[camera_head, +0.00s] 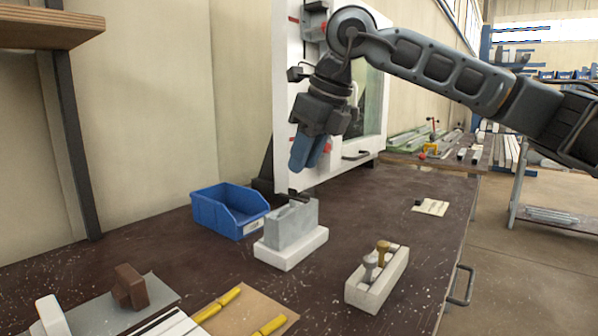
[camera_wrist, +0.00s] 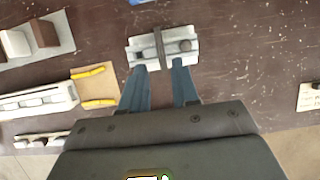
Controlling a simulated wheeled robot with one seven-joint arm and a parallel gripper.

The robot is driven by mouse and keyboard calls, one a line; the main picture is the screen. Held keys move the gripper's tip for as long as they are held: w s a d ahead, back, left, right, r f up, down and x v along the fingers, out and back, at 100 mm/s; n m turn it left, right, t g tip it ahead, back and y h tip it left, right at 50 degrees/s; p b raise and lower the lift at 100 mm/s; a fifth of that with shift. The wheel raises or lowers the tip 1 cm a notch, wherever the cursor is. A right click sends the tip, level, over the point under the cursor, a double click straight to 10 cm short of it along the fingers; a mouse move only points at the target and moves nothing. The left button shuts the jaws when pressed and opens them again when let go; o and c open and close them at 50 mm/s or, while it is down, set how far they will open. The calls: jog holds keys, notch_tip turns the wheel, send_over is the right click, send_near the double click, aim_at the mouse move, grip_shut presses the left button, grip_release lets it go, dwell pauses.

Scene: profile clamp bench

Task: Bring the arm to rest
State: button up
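My gripper (camera_head: 303,168) hangs from my arm with its blue fingers pointing down, above the bench and in front of the white-framed panel. In the wrist view its two fingers (camera_wrist: 160,72) stand apart with nothing visible between them, so it is open. A grey clamp block on a white base (camera_head: 291,225) stands on the bench below the gripper. The block also shows just past the fingertips in the wrist view (camera_wrist: 180,48), with a dark bar (camera_wrist: 159,46) lying across it. The fingers look clear of the block in the head view.
A blue bin (camera_head: 230,212) stands left of the block. A pale holder with two knobbed pieces (camera_head: 377,283) stands front right. A brown block (camera_head: 129,287) and yellow-handled tools (camera_head: 216,305) lie front left. The white-framed panel (camera_head: 293,100) rises close behind my gripper.

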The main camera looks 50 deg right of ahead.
jog(key=shift+v, duration=1.15)
